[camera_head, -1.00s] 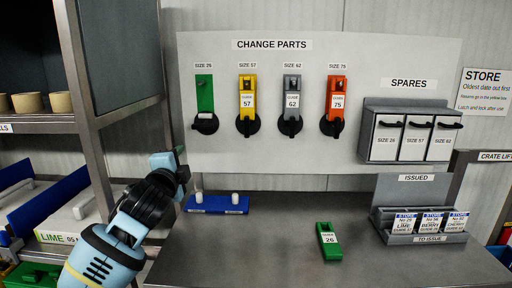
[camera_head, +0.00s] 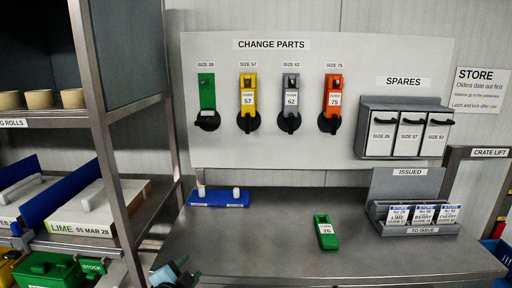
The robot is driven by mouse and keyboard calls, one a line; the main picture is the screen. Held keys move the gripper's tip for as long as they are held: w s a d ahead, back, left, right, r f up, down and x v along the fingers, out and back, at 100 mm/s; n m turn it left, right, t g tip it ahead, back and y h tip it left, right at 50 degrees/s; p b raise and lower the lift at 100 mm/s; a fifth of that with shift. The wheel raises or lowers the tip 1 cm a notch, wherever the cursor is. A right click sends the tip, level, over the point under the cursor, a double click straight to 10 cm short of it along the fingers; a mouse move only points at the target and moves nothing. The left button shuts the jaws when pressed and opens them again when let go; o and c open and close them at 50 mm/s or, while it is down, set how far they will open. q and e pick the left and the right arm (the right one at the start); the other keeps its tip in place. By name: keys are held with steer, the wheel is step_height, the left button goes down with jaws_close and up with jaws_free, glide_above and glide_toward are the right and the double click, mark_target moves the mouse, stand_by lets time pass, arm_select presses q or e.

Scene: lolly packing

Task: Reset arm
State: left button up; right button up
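My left gripper (camera_head: 177,272) shows only in part at the bottom edge, left of centre, in front of the bench's front edge. Whether its fingers are open or shut is not clear, and I see nothing held in it. My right gripper is not in view. A green guide part labelled 26 (camera_head: 326,231) lies on the grey bench (camera_head: 270,245), well to the right of my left gripper and apart from it.
A blue tray (camera_head: 218,198) with two white pegs sits at the bench's back left. Change parts in green, yellow, grey (camera_head: 291,98) and orange hang on the wall board. The issued-card holder (camera_head: 408,226) stands at right. A steel rack (camera_head: 105,130) stands at left.

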arm_select(q)
steer(key=s+f+n+g, duration=0.2)
steer(key=s+f+n, duration=0.2)
steer(key=s+f, duration=1)
steer(key=s+a+f+n+g, duration=0.1)
steer(key=s+f+n, duration=0.2)
steer(key=s, duration=0.7)
steer(key=s+a+f+n+g, duration=0.1)
steer(key=s+a+f+n, duration=0.1)
steer(key=s+f, duration=0.5)
steer(key=s+n, duration=0.1)
steer(key=s, duration=0.2)
steer(key=shift+s+a+g+y, duration=0.15)
steer(key=shift+s+g+y, duration=0.2)
steer(key=shift+g+y, duration=0.05)
